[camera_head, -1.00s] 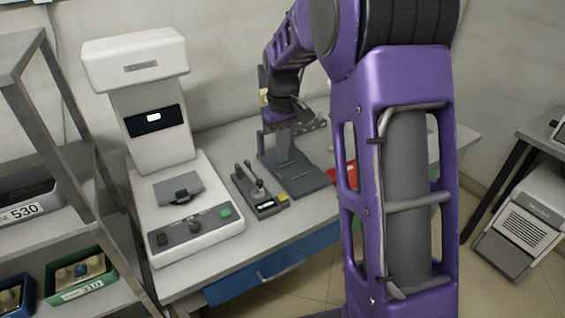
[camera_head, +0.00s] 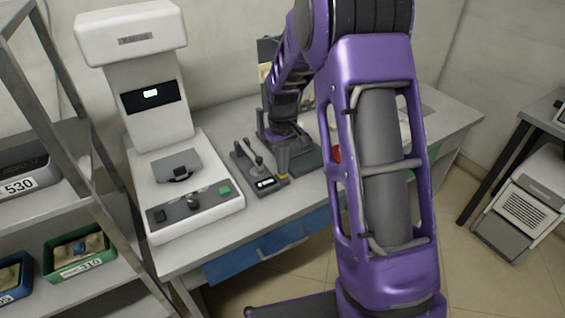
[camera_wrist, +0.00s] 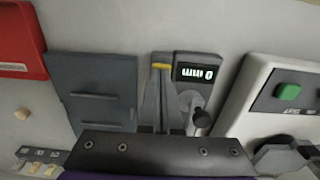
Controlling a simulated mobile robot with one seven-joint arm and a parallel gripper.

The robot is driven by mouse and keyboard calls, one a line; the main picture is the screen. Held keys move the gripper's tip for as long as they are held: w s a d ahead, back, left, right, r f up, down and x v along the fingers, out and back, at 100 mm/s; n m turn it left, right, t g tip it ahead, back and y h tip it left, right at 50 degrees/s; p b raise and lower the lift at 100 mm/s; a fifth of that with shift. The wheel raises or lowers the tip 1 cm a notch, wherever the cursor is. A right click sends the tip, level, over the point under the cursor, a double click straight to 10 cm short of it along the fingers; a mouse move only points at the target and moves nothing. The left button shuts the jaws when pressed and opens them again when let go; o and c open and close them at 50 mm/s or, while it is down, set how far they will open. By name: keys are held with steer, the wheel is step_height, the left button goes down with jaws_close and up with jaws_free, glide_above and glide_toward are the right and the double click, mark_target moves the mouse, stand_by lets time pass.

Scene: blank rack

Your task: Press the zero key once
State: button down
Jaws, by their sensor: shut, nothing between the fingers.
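The small dark gauge (camera_head: 244,164) with a lever and a lit display lies on the table, right of the white machine. It also shows in the wrist view (camera_wrist: 212,88), where its display seems to read 0 mm.
The white machine (camera_head: 160,120) with a green button stands left of the gauge. A dark grey stand (camera_head: 308,158) is close on the right, with a red object (camera_head: 336,154) beyond it. A shelf rack (camera_head: 108,192) with bins stands at far left.

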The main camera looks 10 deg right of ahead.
steer(key=shift+f+b, duration=0.4)
steer(key=shift+f, duration=0.45)
steer(key=shift+s+f, duration=0.2)
step_height(320, 180, up, 15)
steer(key=p, duration=0.4)
steer(key=shift+w, duration=0.25)
